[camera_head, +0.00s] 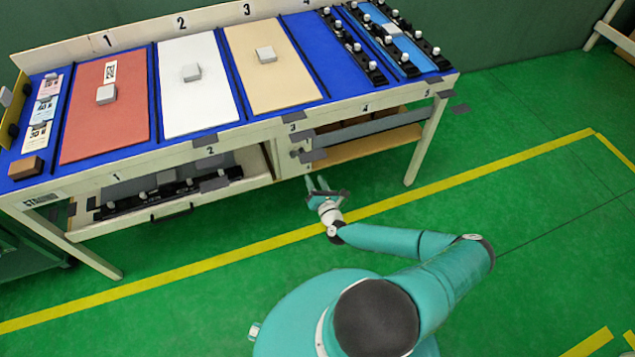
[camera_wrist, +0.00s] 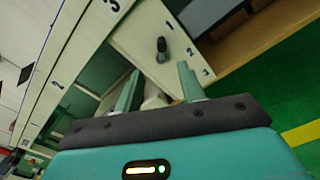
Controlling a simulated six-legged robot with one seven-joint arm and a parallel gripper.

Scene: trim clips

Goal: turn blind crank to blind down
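The crank shows in the wrist view as a dark knob (camera_wrist: 161,48) on a pale panel (camera_wrist: 138,40) marked with small numbers. In the head view a small dark fitting (camera_head: 307,156) sits at the same panel, under the table's front edge; its turn angle is too small to read. A grey slatted blind (camera_wrist: 208,16) partly covers the opening beside the panel, and it shows in the head view (camera_head: 365,129) too. My gripper (camera_head: 316,183) is open in front of the panel. In the wrist view its two fingers (camera_wrist: 160,78) stand apart, with the knob beyond them and not touched.
The worktable's blue top (camera_head: 318,68) carries coloured boards, grey blocks and rows of black clips. Below it, a left shelf holds a black clip rail (camera_head: 160,190), and a wooden shelf (camera_head: 372,145) lies under the blind. Green floor with yellow lines (camera_head: 250,245) is clear around me.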

